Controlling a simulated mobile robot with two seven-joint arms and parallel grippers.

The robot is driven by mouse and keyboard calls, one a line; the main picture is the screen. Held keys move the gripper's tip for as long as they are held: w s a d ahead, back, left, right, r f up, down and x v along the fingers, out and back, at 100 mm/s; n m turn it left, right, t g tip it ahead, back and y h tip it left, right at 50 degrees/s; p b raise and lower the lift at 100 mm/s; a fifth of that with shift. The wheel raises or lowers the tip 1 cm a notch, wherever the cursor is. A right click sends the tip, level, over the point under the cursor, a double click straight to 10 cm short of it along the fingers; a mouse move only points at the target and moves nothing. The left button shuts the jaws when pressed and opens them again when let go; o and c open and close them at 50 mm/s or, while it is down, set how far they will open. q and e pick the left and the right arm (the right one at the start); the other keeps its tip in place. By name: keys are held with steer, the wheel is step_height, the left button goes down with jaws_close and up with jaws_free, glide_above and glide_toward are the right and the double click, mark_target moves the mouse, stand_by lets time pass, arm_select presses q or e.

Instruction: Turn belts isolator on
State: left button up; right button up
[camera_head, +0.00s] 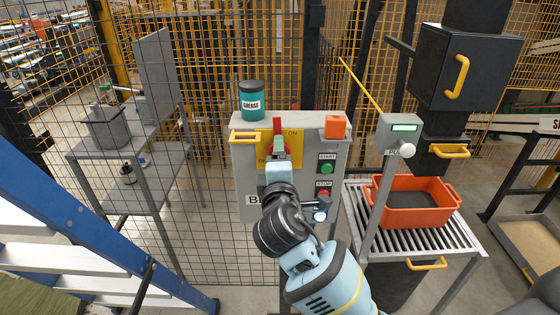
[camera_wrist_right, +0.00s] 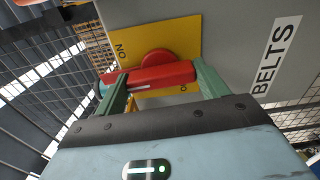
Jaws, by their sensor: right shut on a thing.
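The belts isolator is a red handle (camera_head: 278,133) on a yellow plate (camera_head: 295,153) on the front of a grey control box (camera_head: 244,170). In the head view the handle stands roughly upright, with the ON mark at the plate's top right. My right gripper (camera_head: 279,157) reaches it from below and covers its lower part. In the right wrist view the green fingers of my right gripper (camera_wrist_right: 161,84) are closed on either side of the red handle (camera_wrist_right: 160,76). The BELTS label (camera_wrist_right: 276,58) shows beside it. My left gripper is out of view.
A green START button (camera_head: 327,168) and red STOP button (camera_head: 323,194) sit right of my gripper. An orange crate (camera_head: 412,216) rests on rollers at right; a blue ladder (camera_head: 95,235) stands left.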

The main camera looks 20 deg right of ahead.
steer(key=shift+m, duration=0.4)
steer(key=o, duration=1)
steer(key=shift+v, duration=3.95)
